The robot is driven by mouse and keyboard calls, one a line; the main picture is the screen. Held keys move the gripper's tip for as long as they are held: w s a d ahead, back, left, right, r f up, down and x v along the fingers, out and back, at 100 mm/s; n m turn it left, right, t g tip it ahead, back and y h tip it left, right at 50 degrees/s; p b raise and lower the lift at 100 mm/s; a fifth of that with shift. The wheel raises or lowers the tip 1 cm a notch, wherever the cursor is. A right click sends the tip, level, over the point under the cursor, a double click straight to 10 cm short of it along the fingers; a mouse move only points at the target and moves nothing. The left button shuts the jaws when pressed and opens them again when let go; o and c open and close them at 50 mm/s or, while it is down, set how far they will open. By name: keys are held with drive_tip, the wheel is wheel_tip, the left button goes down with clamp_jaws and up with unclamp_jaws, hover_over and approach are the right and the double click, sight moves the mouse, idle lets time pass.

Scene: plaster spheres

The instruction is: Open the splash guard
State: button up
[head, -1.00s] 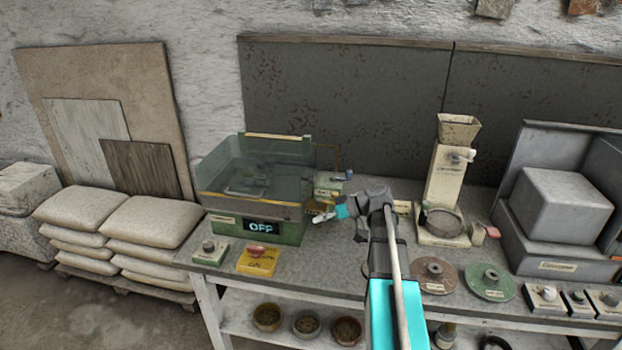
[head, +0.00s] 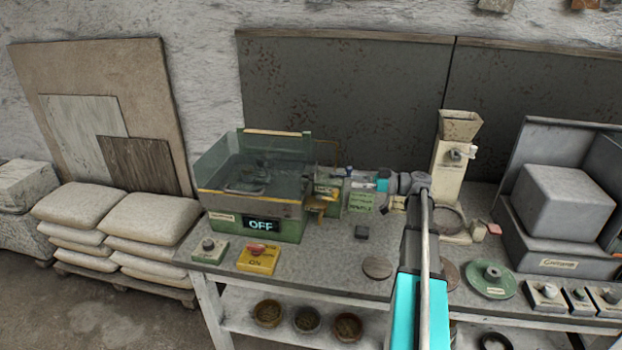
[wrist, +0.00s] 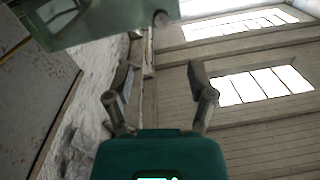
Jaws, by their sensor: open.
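The splash guard (head: 222,166) is a clear greenish screen with a pale strip along its back top edge. It stands upright around the basin of a green machine (head: 228,226) whose display reads OFF. My gripper (head: 338,174) is at the machine's right side, close to the guard's right end; the head view does not show whether they touch. In the wrist view my gripper (wrist: 162,88) has its two fingers spread with nothing between them. A greenish panel (wrist: 110,22) with a round end crosses the upper left there, beyond the fingertips; it may be part of the guard.
A yellow switch box (head: 257,259) and a small knob box (head: 209,249) sit before the machine. A hopper device (head: 452,165) stands further right. A wall is behind.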

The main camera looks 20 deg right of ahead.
sight(313, 177)
drive_tip(key=x, duration=1.3)
drive_tip(key=shift+w+a, duration=0.2)
drive_tip(key=shift+a, duration=0.1)
